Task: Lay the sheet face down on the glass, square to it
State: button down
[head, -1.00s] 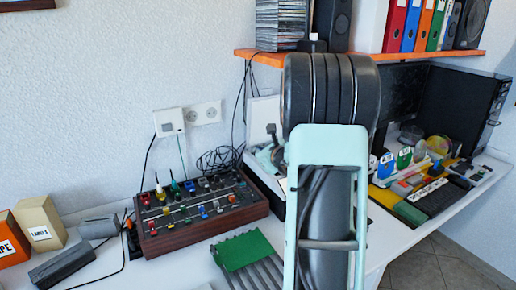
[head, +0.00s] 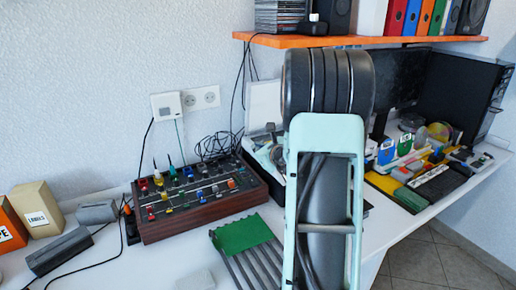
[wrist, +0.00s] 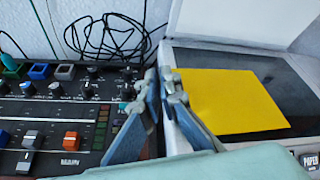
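A plain yellow sheet (wrist: 228,98) lies over the dark scanner glass (wrist: 205,58) in the wrist view, with dark glass showing beyond it and to its right. No print shows on its upper side; I cannot tell exactly how square it is. The scanner's white lid (wrist: 250,20) stands raised behind the glass. My gripper (wrist: 161,84) has its fingertips close together, with nothing visible between them, at the scanner's left edge. Its right finger hides part of the sheet's left side. In the head view my arm hides the glass and sheet; part of the raised lid (head: 263,103) shows.
A mixing console (head: 193,205) with coloured knobs stands left of the scanner, close to my gripper. A green sheet (head: 240,233) lies on a grey slatted rack (head: 262,262) in front. An orange shelf (head: 385,40) hangs above. Loose black cables (wrist: 110,38) lie behind the console.

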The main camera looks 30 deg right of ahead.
jog(key=shift+f+b, duration=0.55)
jog(key=shift+b, duration=0.1)
jog(key=c, duration=2.1)
grip_release()
jog(key=v, duration=1.2)
jog(key=shift+r, duration=0.1)
jog(key=shift+a, duration=0.1)
